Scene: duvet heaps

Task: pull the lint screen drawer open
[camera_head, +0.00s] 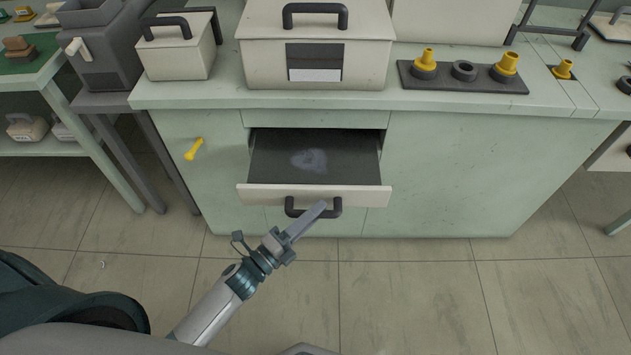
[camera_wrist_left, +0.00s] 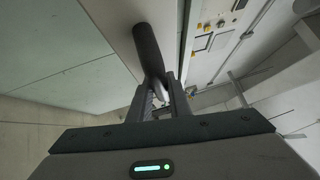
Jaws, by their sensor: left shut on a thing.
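The lint screen drawer (camera_head: 315,192) stands pulled out from the green cabinet in the head view. Its dark mesh floor (camera_head: 275,160) shows, with a pale grey lint patch (camera_head: 310,161) on it. A dark bar handle (camera_head: 294,208) is on its white front. My left gripper (camera_head: 318,209) reaches the handle from the front left and is shut on it. In the left wrist view the dark handle (camera_wrist_left: 147,50) runs down between the fingers of my left gripper (camera_wrist_left: 163,92). My right gripper is in neither view.
The green cabinet (camera_head: 460,165) has a counter holding white lidded boxes (camera_head: 315,55) and a dark tray (camera_head: 462,82) with yellow-topped parts. A yellow knob (camera_head: 193,149) sits on the cabinet front at left. A side table (camera_head: 60,85) stands at left. The tiled floor (camera_head: 410,290) in front is clear.

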